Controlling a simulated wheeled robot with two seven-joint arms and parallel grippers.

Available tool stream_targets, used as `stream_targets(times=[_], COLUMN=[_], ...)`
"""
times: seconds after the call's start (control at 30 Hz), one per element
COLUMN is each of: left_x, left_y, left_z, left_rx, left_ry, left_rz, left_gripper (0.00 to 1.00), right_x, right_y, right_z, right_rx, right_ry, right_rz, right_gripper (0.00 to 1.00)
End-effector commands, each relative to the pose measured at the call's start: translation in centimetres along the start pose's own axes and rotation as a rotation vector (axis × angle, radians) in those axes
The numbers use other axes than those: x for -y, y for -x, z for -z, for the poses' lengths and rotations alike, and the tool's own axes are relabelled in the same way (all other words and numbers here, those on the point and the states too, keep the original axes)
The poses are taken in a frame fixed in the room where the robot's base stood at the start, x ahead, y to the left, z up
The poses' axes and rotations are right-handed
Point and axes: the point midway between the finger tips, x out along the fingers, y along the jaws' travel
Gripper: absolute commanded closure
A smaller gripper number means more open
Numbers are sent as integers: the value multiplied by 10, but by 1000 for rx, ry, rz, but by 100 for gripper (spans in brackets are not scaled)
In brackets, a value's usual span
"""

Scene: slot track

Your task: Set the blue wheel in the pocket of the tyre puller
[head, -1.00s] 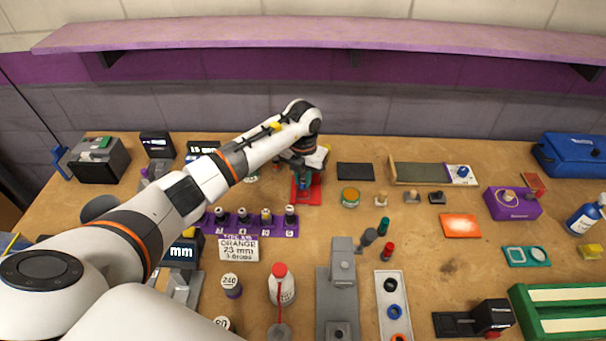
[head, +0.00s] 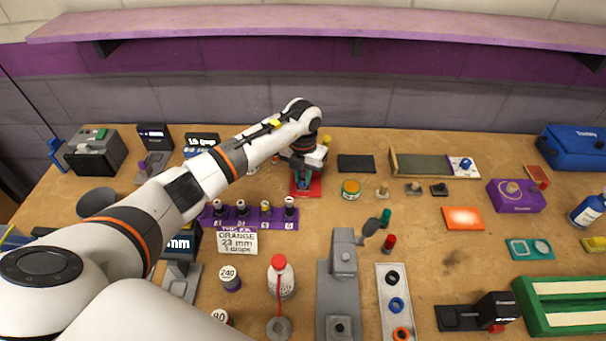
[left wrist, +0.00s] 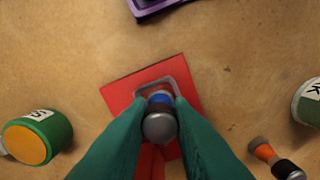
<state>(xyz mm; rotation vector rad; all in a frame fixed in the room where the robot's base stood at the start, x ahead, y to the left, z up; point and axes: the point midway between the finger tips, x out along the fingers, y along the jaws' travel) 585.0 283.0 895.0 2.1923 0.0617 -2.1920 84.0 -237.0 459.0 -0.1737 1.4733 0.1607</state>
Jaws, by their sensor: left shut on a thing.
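My left gripper (head: 304,184) is shut on a small piece with a blue band and a round grey end, which I take for the blue wheel (left wrist: 160,99). In the left wrist view, the green fingers (left wrist: 160,118) close on it from both sides. It is over a red plate (left wrist: 118,95) with a raised grey frame, apparently the tyre puller; the plate also shows in the head view (head: 314,189). The fingers hide the lower part, so I cannot tell whether the piece touches the plate. My right gripper is not in view.
A purple rack (head: 284,224) with several pegs stands front-left of the plate. A green jar (left wrist: 40,137) and an orange-banded piece (left wrist: 272,158) lie near it. A grey fixture (head: 342,285) and a tray of rings (head: 385,322) stand in front. The bench right of the plate has free room.

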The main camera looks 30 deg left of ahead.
Motion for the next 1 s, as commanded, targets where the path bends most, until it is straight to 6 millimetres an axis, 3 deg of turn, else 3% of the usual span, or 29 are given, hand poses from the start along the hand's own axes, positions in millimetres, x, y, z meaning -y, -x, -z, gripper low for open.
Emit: stream_targets(times=[0.13, 0.17, 0.3, 0.67, 0.77, 1.0], left_x=[0, 0, 0, 0, 1, 0], left_y=[-2, -2, -2, 3, 14, 64], left_z=[0, 0, 0, 0, 2, 1], left_rx=[0, 0, 0, -1, -5, -6], left_ry=[0, 0, 0, 0, -1, -1], left_rz=[0, 0, 0, 1, 1, 2], left_gripper=[100, 79, 56, 55, 55, 55], right_x=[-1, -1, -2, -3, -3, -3], right_y=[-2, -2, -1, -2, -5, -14], right_z=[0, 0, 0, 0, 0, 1], right_rx=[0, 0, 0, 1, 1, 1], right_ry=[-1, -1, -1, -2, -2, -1], right_rz=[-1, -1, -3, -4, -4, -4], right_gripper=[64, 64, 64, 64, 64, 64])
